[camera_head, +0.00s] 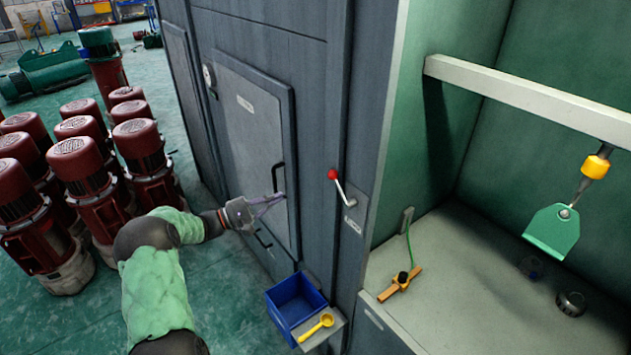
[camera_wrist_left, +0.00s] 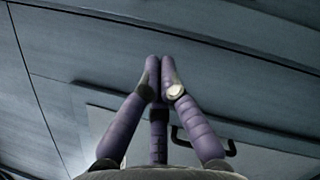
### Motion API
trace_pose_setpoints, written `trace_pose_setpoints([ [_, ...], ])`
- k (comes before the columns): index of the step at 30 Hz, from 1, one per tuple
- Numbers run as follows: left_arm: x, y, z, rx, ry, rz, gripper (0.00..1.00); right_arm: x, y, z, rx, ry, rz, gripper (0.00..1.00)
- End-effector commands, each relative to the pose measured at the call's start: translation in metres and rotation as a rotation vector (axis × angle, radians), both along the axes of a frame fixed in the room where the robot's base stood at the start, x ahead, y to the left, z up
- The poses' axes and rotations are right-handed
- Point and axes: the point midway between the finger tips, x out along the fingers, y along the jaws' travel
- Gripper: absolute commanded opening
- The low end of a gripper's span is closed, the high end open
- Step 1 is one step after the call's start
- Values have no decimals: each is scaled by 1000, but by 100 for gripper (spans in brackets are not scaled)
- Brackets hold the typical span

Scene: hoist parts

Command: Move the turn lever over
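The turn lever (camera_head: 342,190) is a short bent silver rod with a red ball knob (camera_head: 333,174). It is fixed to a small grey plate on the dark cabinet front, with its knob pointing up and to the left. My left gripper (camera_head: 280,197) is left of the lever, apart from it, in front of the cabinet's door. In the left wrist view its purple fingers (camera_wrist_left: 160,62) come together at the tips with nothing between them. The lever does not show in the left wrist view. My right gripper is not in view.
The cabinet door has a black handle (camera_head: 277,180) close to my left gripper. A blue bin (camera_head: 297,302) and a yellow scoop (camera_head: 316,327) are below. Several red motors (camera_head: 88,180) stand left on the floor.

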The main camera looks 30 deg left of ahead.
Motion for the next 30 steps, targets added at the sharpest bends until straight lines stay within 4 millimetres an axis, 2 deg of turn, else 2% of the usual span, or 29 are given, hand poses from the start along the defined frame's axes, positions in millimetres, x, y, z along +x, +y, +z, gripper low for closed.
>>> trace_pose_setpoints([
  [8, 18, -14, 4, 0, 1, -4, 0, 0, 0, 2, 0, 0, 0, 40],
  [21, 82, -61, 19, 0, 0, -4, 0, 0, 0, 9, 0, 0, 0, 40],
  [30, 85, -88, 38, 0, 2, -1, 0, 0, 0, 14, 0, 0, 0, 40],
])
